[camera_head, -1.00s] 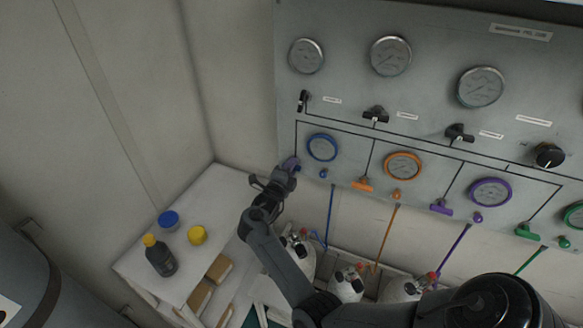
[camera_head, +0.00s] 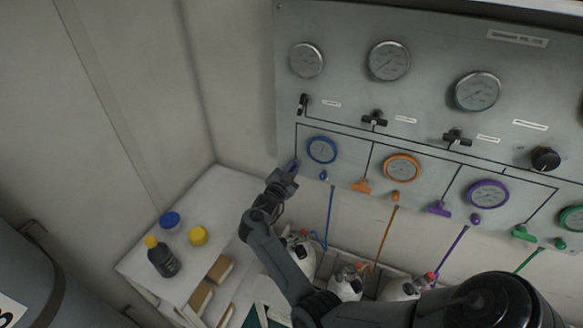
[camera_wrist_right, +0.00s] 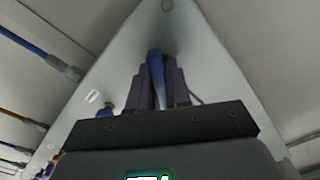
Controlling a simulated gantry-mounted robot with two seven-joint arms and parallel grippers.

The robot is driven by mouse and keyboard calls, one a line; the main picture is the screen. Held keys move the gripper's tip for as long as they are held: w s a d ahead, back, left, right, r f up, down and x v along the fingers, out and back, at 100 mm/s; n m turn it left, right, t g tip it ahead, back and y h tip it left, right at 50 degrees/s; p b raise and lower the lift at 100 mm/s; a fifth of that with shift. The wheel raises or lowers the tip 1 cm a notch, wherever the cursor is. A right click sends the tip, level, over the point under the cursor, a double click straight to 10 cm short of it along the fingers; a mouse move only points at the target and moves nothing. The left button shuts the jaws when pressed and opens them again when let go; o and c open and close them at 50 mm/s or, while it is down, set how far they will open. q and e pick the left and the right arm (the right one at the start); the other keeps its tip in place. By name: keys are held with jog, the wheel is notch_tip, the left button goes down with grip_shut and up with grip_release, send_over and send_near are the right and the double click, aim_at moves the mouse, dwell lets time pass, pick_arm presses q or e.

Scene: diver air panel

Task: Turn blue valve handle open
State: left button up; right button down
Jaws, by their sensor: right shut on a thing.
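My right gripper (camera_head: 287,172) is at the lower left of the grey panel, left of the blue-ringed gauge (camera_head: 321,150). The right wrist view shows its two dark fingers (camera_wrist_right: 160,80) shut on the blue valve handle (camera_wrist_right: 156,66), which stands lengthwise between them. In the head view the fingers hide most of this handle, so its exact angle is hard to tell there. My left gripper is not in view.
Orange (camera_head: 361,186), purple (camera_head: 438,208) and green (camera_head: 523,233) handles lie along the panel to the right. A white bench (camera_head: 205,200) at left carries a dark bottle (camera_head: 163,262) and blue and yellow lids. Gas cylinders (camera_head: 346,284) stand below the panel.

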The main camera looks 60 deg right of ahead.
jog(key=n+p, duration=0.1)
jog(key=n, duration=0.3)
jog(key=shift+n+p, duration=0.3)
jog(key=shift+n, duration=0.1)
dwell(0.4)
jog(key=c, duration=1.1)
grip_release()
jog(key=shift+c, duration=0.2)
